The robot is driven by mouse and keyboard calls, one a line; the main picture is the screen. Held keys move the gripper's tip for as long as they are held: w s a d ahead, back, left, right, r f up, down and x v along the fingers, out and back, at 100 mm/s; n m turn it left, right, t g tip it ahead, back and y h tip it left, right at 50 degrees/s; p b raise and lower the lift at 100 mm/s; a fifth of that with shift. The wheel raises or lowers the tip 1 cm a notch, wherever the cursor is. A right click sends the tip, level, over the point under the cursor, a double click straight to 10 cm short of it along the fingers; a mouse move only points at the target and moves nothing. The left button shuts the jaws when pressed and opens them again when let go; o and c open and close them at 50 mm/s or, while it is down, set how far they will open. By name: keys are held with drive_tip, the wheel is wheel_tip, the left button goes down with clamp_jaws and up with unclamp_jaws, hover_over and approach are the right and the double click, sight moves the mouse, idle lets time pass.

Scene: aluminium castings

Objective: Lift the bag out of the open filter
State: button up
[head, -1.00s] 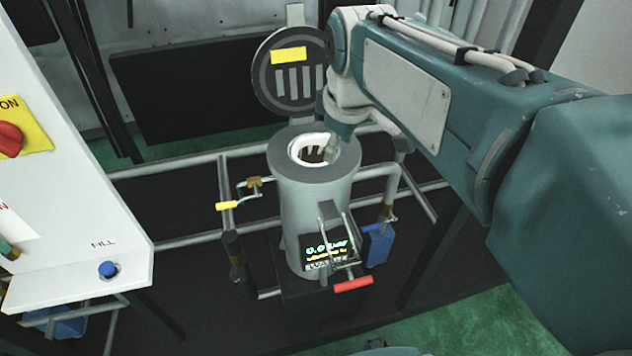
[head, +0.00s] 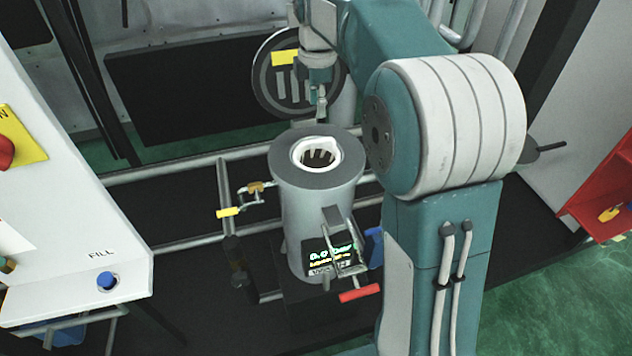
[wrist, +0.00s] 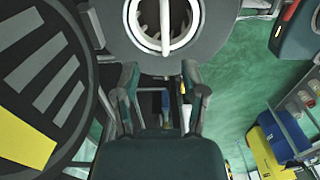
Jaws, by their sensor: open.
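The filter (head: 318,205) is an upright grey cylinder with its mouth open. Its round lid (head: 264,82) stands swung open behind it and fills the left of the wrist view (wrist: 42,85). The white bag (head: 300,152) sits inside the mouth with its rim showing; its handle bar crosses the opening in the wrist view (wrist: 165,28). My gripper (head: 321,112) is above the rear side of the filter, in front of the lid, and apart from the bag. In the wrist view its two fingers (wrist: 160,88) are spread with nothing between them.
A white panel with a blue FILL button (head: 107,281) stands at the left. A red cabinet (head: 610,185) is at the right.

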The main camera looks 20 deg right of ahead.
sight(316, 141)
drive_tip(key=f, duration=1)
drive_tip(key=shift+s+a, duration=0.15)
drive_tip(key=shift+s, duration=0.1)
drive_tip(key=shift+r, duration=0.1)
drive_tip(key=shift+c, duration=0.2)
clamp_jaws()
